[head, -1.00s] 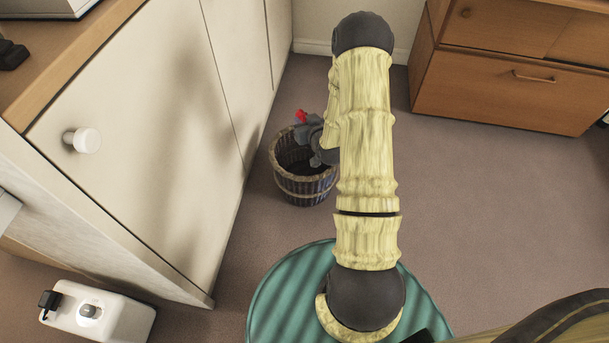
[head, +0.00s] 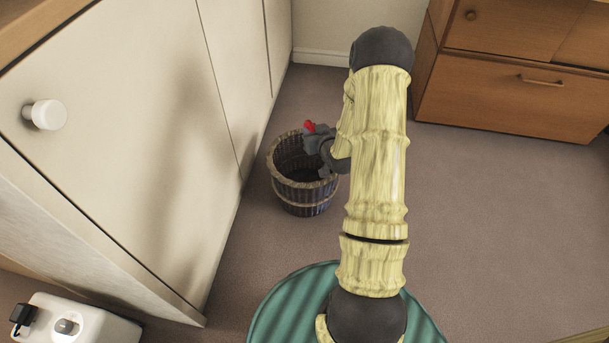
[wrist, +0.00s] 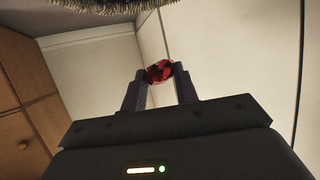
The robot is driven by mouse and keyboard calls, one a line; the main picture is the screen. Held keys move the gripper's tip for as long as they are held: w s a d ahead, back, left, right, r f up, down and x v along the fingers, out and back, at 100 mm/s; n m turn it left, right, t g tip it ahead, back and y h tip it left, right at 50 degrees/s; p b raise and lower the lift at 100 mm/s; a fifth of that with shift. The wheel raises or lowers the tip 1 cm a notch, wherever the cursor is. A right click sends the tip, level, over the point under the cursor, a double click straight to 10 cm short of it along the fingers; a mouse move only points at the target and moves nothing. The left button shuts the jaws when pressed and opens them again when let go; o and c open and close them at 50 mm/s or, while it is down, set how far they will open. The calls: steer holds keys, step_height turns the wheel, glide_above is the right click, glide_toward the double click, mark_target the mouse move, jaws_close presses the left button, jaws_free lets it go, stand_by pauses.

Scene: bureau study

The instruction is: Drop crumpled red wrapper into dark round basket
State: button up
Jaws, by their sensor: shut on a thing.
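The crumpled red wrapper (head: 310,126) is held at the tips of my gripper (head: 312,133). In the wrist view the wrapper (wrist: 159,71) is red with dark patches, pinched between the two fingers of my gripper (wrist: 160,76). The dark round basket (head: 303,200) stands on the floor beside the cream cabinet and has a woven rim and slatted side. In the head view my gripper and the wrapper appear over the basket's far right rim. How high they are above it I cannot tell. A strip of woven rim (wrist: 98,4) shows at the top of the wrist view.
A cream cabinet (head: 130,130) with a white knob runs along the left. A wooden drawer unit (head: 520,95) stands at the back right. A white box (head: 95,325) is at the lower left. The carpet (head: 500,220) on the right is clear.

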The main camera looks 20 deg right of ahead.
step_height(320, 180, down, 5)
steer(key=b, duration=0.3)
steer(key=shift+f+b, duration=0.15)
steer(key=shift+b, duration=0.2)
steer(key=o, duration=1)
steer(key=p+v, duration=1.1)
steer(key=v, duration=0.6)
steer(key=shift+p, duration=0.35)
